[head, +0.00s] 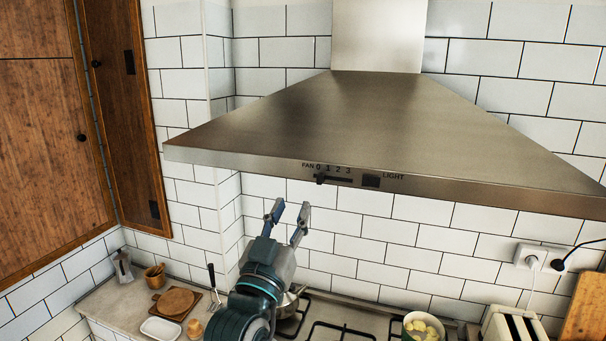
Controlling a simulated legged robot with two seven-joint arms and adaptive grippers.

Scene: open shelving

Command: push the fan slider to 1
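The steel range hood (360,120) fills the upper middle of the head view. On its front edge is a dark fan slider (320,179) in a short horizontal slot, under the numbers 0 to 3. The slider knob is at the left end of the slot, under the 0.
A dark light switch (371,181) sits right of the slider. Below are a gas stove (340,329), a pan (287,303) partly behind my arm, a pot of food (423,328) and a toaster (513,324). A wooden cabinet (50,130) stands at left. The space before the slider looks clear.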

